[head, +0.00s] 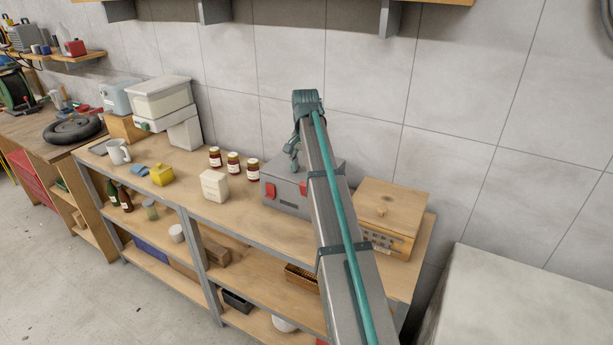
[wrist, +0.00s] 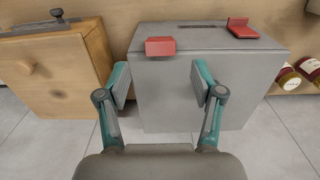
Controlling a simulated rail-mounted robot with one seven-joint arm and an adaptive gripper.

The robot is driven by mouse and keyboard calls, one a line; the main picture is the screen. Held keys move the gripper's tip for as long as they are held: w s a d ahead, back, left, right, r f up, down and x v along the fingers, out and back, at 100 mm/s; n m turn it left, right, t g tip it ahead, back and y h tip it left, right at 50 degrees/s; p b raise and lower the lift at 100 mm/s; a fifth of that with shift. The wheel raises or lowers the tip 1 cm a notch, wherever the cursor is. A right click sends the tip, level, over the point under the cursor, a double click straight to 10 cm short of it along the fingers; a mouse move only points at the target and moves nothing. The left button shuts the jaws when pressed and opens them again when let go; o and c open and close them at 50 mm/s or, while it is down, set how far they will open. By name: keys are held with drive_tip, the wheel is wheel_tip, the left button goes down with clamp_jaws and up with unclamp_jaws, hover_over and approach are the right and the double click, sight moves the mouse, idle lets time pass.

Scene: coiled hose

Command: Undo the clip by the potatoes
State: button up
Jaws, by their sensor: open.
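A grey metal case (head: 287,203) with two red clips stands on the bench. One red clip (head: 304,187) is on the side toward the slatted wooden box; it also shows in the wrist view (wrist: 160,47), lying flat against the case edge. The other red clip (head: 271,191) is on the jar side; in the wrist view (wrist: 242,30) part of it stands up at an angle. My gripper (wrist: 160,82) is open and empty, its fingers spread over the case, short of the nearer clip. In the head view my arm partly covers the case. I cannot make out potatoes.
The slatted wooden box (head: 390,213) stands right of the case in the head view. Several jars (head: 233,163) and a cream block (head: 214,185) stand to its left. The tiled wall (head: 360,110) is close behind, with a shelf overhead.

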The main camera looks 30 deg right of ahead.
sight(305, 184)
drive_tip(key=shift+f+p, duration=0.55)
drive_tip(key=shift+f, duration=1.75)
drive_tip(key=c, duration=1.1)
